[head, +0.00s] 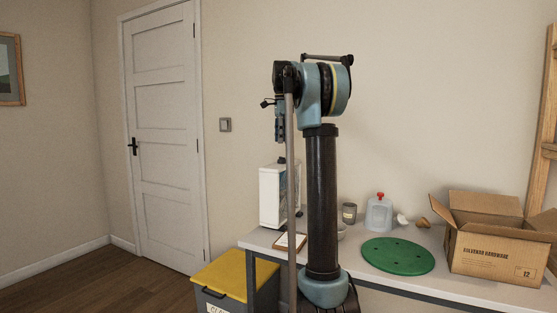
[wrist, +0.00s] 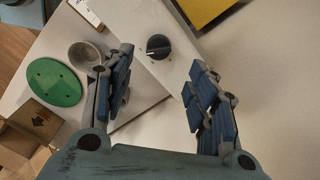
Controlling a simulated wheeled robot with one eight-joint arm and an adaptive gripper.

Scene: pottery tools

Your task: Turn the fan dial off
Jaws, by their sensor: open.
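A black round dial (wrist: 158,47) with a pale pointer mark sits on a light panel (wrist: 139,69) in the wrist view. The fingers look apart from the dial; the remaining distance is hard to tell. In the head view my gripper (head: 279,122) hangs above the white box, partly hidden by my arm.
A clipboard (head: 290,242), a grey cup (head: 349,213), a clear jug with red cap (head: 379,215), a green disc (head: 398,256) and an open cardboard box (head: 499,248) stand on the table (head: 452,287). A yellow-lidded bin (head: 232,275) stands at left.

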